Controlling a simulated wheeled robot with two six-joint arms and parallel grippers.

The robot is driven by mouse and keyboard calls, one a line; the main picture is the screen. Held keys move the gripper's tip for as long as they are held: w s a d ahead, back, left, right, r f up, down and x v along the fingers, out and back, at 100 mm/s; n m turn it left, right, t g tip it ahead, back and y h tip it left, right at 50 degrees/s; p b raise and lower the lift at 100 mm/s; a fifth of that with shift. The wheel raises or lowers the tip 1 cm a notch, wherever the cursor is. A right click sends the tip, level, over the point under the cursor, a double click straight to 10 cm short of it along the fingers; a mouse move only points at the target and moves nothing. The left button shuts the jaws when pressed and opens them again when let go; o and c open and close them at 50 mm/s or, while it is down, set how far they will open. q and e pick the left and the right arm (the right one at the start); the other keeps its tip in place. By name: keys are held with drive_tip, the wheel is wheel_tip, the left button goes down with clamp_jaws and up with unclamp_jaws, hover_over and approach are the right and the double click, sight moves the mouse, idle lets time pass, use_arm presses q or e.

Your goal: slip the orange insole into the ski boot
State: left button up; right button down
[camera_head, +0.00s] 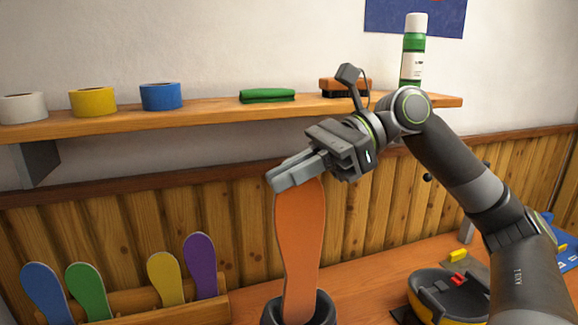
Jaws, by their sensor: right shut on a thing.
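The orange insole (300,240) hangs upright in the middle of the head view. My right gripper (292,174) is shut on its top end. The dark ski boot (268,316) shows only its upper rim at the bottom edge. The insole's lower end is at the boot's opening and appears to be inside it, behind the front rim; how deep it reaches is hidden. The rest of the boot is below the picture. My left gripper is not in view.
Blue, green, yellow and purple insoles stand in a wooden rack (190,312) at the lower left. A dark and yellow object (450,292) lies on the bench (370,280) at right. A wall shelf (200,115) holds tape rolls, a green cloth, a brush and a bottle.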

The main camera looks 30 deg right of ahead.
drive_tip(key=b, duration=0.3)
hover_over(277, 250)
drive_tip(key=d, duration=0.2)
drive_tip(key=shift+s+f, duration=0.1)
drive_tip(key=shift+f, duration=3.1)
drive_tip(key=shift+f+b, duration=1.2)
drive_tip(key=shift+f, duration=1.2)
drive_tip(key=c, duration=1.4)
unclamp_jaws()
